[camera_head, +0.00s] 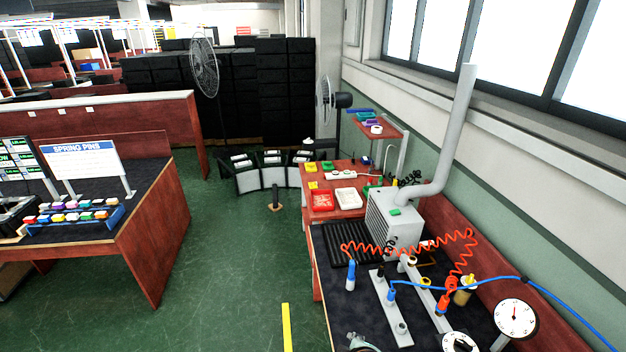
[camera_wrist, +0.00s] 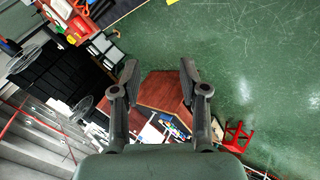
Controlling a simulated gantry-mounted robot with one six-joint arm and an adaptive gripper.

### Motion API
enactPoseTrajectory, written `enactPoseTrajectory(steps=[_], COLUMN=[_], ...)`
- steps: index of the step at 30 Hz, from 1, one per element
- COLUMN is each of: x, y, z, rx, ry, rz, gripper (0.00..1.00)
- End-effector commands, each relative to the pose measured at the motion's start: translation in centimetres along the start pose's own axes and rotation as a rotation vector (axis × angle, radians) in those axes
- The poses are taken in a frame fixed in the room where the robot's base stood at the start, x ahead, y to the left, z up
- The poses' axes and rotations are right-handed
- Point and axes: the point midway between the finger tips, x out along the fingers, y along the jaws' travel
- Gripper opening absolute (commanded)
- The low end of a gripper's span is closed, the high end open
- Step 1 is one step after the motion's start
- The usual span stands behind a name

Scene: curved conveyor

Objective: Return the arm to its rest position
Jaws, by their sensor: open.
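My gripper (camera_wrist: 158,85) shows in the wrist view with its two dark fingers spread apart. It is open and nothing is between the fingers. Behind it, well away, lie the green floor (camera_wrist: 230,50) and a red-brown bench (camera_wrist: 162,90). The head view does not show my gripper or my arm.
In the head view, a workbench with a grey fume box (camera_head: 393,226), its pipe (camera_head: 455,130) and a red coiled hose (camera_head: 465,236) stands right. A bench with a spring pins sign (camera_head: 85,160) stands left. Green floor (camera_head: 235,260) between them is open. A red stool (camera_wrist: 237,136) shows in the wrist view.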

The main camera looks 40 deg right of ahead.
Motion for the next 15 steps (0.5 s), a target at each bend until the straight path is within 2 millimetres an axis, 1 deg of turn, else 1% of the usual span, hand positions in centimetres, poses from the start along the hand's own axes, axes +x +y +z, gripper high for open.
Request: enactPoseTrajectory(steps=[1,2,3,5,6,8,9,11,12,14,15], x=[-1.6,-2.8,-4.3,-6.9,-8.6,-11.2,-13.0,-15.7,-17.5,-20.2,-22.6], y=[-2.0,-3.0,-4.6,-6.9,-8.3,-10.6,-12.0,-14.1,-15.4,-17.4,-16.7], z=[-4.0,-6.2,-8.8,-12.2,-14.2,-16.5,-17.9,-19.5,-20.5,-21.6,-22.4], rx=[0.045,0.087,0.144,0.225,0.277,0.352,0.399,0.467,0.512,0.577,0.603], ry=[0.076,0.123,0.187,0.280,0.339,0.421,0.473,0.545,0.591,0.654,0.670], rz=[0.017,0.025,0.028,0.017,0.003,-0.031,-0.057,-0.108,-0.146,-0.212,-0.229], gripper=[0.44,0.44,0.44,0.44,0.44,0.44,0.44,0.44,0.44,0.44,0.44])
